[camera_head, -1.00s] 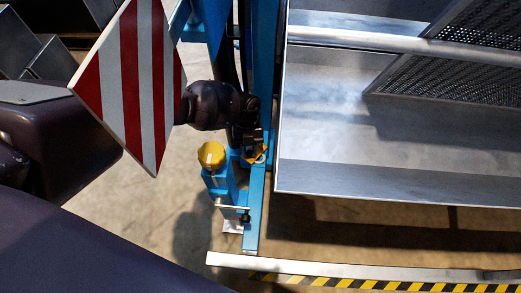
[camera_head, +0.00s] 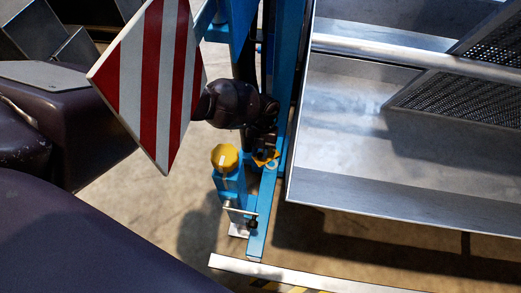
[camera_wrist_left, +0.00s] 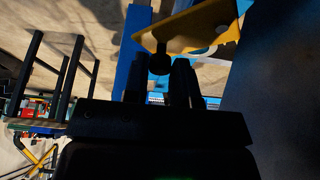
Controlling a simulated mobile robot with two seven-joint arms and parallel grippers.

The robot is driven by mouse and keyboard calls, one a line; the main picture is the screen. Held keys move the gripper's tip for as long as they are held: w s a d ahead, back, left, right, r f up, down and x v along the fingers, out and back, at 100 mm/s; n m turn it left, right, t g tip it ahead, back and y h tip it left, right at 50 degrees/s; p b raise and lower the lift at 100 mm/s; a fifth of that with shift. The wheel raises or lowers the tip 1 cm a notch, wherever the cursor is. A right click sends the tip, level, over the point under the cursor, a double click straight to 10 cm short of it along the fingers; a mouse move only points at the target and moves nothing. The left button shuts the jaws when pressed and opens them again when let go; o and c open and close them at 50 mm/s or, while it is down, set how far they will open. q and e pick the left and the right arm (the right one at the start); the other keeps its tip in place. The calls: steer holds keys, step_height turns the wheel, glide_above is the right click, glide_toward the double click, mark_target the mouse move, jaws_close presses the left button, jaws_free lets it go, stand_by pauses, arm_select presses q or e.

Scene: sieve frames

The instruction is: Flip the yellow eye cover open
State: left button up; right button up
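The yellow eye cover (camera_head: 264,158) is a small plate low on the blue post, partly hidden by my left gripper in the head view. In the left wrist view the yellow plate (camera_wrist_left: 195,30) fills the upper middle, with a dark round knob (camera_wrist_left: 158,62) at its near edge. My left gripper (camera_head: 265,140) is right at the cover. Its dark fingers (camera_wrist_left: 159,80) stand a narrow gap apart, at either side of the knob; whether they touch it is too dark to tell. My right gripper is not in view.
A yellow-capped blue post (camera_head: 225,157) stands just left of the cover. A red-and-white striped board (camera_head: 150,85) hangs at the upper left. A large metal trough (camera_head: 400,165) with mesh screens is close on the right. A metal rail (camera_head: 300,277) crosses the floor in front.

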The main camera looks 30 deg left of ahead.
arm_select(q)
steer(key=o, duration=0.4)
